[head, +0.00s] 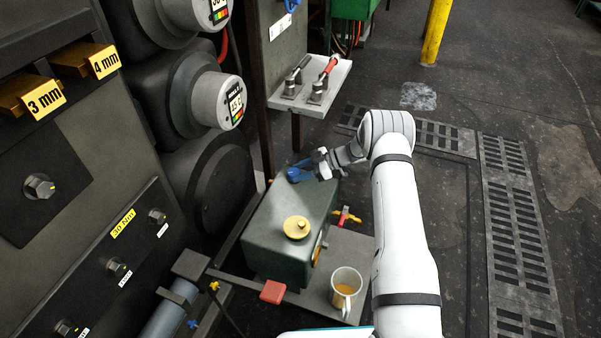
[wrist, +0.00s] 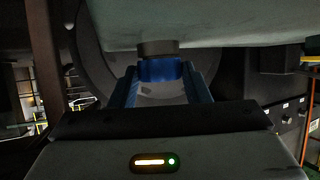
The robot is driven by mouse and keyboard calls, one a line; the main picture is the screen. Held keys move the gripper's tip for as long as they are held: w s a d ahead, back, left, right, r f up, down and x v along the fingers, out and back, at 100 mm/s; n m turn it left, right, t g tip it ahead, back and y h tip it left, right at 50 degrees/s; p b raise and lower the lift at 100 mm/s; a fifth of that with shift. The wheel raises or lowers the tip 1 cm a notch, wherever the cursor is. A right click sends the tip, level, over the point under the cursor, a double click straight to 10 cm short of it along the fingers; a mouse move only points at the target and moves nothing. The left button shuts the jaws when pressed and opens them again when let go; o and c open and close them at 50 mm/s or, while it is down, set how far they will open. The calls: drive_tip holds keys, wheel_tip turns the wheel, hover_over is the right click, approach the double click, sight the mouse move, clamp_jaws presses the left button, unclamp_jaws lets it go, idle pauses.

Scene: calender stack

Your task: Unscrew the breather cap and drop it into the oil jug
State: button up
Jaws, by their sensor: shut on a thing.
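The blue breather cap (wrist: 158,71) is between the two blue fingers of my gripper (wrist: 160,82), which is shut on it. A short dark neck (wrist: 158,46) lies between the cap and the box surface in the wrist view, so the cap looks seated there; I cannot tell how far it is turned. In the head view my gripper (head: 304,172) is at the far top end of the green box (head: 277,256), and its fingers largely hide the cap. The oil jug (head: 345,290), pale with amber liquid inside, stands open on the base plate, in front of the box's right side.
A yellow cap (head: 296,227) sits on the nearer box top. A red-handled valve (head: 346,216) is at the box's right side and a red block (head: 273,292) in front. Large rollers (head: 205,105) stand left; a tool shelf (head: 311,86) is behind. Floor at right is clear.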

drive_tip(key=shift+w+f+n+g+b, duration=0.1)
drive_tip(key=shift+w+n+g+b, duration=0.2)
drive_tip(key=shift+n+g+b, duration=0.5)
drive_tip(key=shift+b, duration=0.3)
drive_tip(key=shift+w+n+g+b, duration=0.1)
drive_tip(key=shift+n+g+b, duration=0.2)
drive_tip(key=shift+w+n+g+h+b, duration=0.15)
drive_tip(key=shift+n+g+h+b, duration=0.15)
drive_tip(key=shift+n+g+b, duration=0.75)
drive_tip(key=shift+r+b, duration=0.2)
drive_tip(key=shift+b, duration=0.3)
drive_tip(key=shift+w+f+n+g+h+b, duration=0.25)
drive_tip(key=shift+n+g+b, duration=0.25)
drive_tip(key=shift+b, duration=0.85)
drive_tip(key=shift+a+r+n+g+h+b, duration=0.1)
drive_tip(key=shift+r+n+g+h+b, duration=0.1)
drive_tip(key=shift+n+g+h+b, duration=0.25)
